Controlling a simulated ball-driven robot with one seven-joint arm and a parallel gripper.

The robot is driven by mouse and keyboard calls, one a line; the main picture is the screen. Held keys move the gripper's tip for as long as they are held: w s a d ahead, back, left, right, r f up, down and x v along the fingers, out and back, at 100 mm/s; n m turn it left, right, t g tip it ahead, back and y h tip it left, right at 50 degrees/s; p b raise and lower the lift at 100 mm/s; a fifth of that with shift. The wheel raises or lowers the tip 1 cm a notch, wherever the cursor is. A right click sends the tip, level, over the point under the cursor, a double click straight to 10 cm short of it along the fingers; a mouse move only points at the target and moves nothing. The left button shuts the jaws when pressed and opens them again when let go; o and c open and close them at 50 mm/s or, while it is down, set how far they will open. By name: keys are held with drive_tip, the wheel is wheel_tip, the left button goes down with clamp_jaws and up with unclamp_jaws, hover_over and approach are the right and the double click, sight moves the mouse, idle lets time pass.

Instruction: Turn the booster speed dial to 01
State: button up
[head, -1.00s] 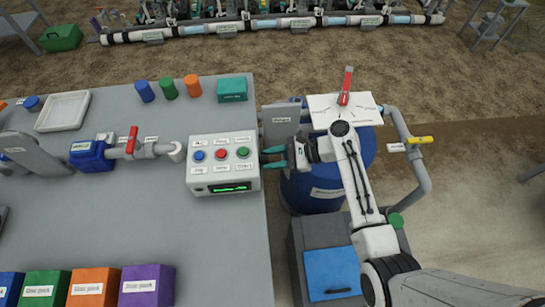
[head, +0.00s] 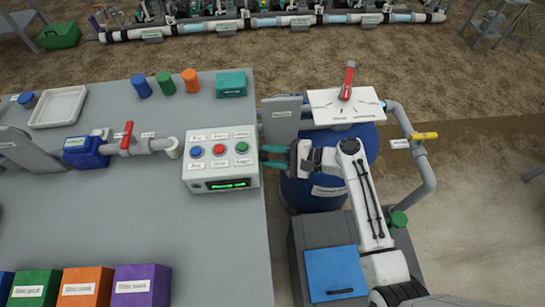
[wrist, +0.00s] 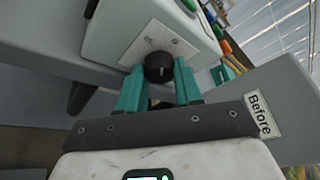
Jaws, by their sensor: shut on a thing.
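The black booster speed dial (wrist: 158,66) sits on a pale plate on the side of the white control box (wrist: 110,30). In the wrist view my gripper (wrist: 160,82) has its two teal fingers on either side of the dial, shut on it. In the head view the control box (head: 193,178) stands at the table's right edge, with my gripper (head: 268,156) against its right side. The dial is hidden there. The green display (head: 228,184) carries text too small to read surely. The dial's setting cannot be read.
A grey upright plate (head: 280,118) stands just behind my gripper. A white panel with a red lever (head: 347,80) and a blue barrel (head: 315,195) are close to my arm. A pipe with a yellow handle (head: 424,136) stands to the right.

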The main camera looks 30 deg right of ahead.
drive_tip(key=shift+f+n+t+y+b, duration=0.15)
drive_tip(key=shift+n+t+b, duration=0.25)
drive_tip(key=shift+n+b, duration=0.65)
drive_tip(key=shift+f+n+t+y+b, duration=0.15)
drive_tip(key=shift+n+t+b, duration=0.25)
drive_tip(key=shift+n+b, duration=0.65)
drive_tip(key=shift+r+b, duration=0.2)
drive_tip(key=shift+b, duration=0.2)
drive_tip(key=o, duration=1)
drive_tip(key=shift+o, duration=0.2)
drive_tip(key=shift+s, duration=0.1)
drive_tip(key=f+b+v, duration=0.1)
drive_tip(key=v, duration=0.9)
drive_tip(key=shift+s+d+r, duration=0.25)
drive_tip(key=shift+s+r, duration=0.05)
drive_tip(key=shift+r, duration=0.1)
